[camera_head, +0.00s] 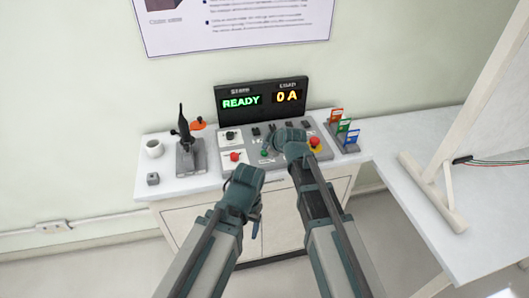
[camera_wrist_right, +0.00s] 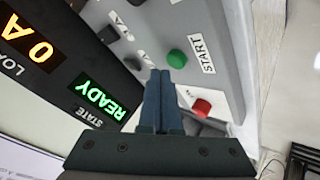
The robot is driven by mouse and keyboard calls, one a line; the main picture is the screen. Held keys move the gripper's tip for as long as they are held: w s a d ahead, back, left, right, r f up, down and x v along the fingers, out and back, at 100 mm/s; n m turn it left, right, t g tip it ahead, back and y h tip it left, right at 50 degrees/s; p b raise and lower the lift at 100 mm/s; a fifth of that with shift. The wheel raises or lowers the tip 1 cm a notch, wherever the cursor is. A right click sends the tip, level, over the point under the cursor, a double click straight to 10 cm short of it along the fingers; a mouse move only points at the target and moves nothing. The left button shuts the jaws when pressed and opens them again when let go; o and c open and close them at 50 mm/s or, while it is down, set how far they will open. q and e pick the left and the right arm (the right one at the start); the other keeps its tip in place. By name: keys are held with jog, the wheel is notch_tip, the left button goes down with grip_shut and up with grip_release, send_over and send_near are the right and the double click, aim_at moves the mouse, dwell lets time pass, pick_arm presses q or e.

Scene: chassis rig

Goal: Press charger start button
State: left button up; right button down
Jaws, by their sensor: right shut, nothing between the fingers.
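The green START button (camera_wrist_right: 177,59) sits on the grey control panel (camera_wrist_right: 222,30), beside its START label. It also shows small in the head view (camera_head: 264,152). My right gripper (camera_wrist_right: 162,73) is shut and empty over the panel, its fingertips beside the green button in the wrist view; I cannot tell whether they touch. In the head view my right gripper (camera_head: 270,143) reaches over the panel from the right. The display (camera_head: 262,100) reads READY and 0 A. My left gripper (camera_head: 256,212) hangs in front of the cabinet's front edge; its fingers are mostly hidden.
A red button (camera_wrist_right: 202,107) lies near the green one. Another red knob (camera_head: 314,142) on yellow is at the panel's right.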

dwell(0.6)
jog(key=shift+f+b, duration=0.45)
jog(key=shift+f+b, duration=0.4)
jog(key=shift+b, duration=0.05)
dwell(0.5)
jog(key=shift+r, duration=0.15)
jog(key=shift+r+p, duration=0.7)
jog(key=shift+p, duration=0.2)
notch_tip(320, 180, up, 5)
jog(key=p, duration=0.5)
jog(key=shift+r, duration=0.1)
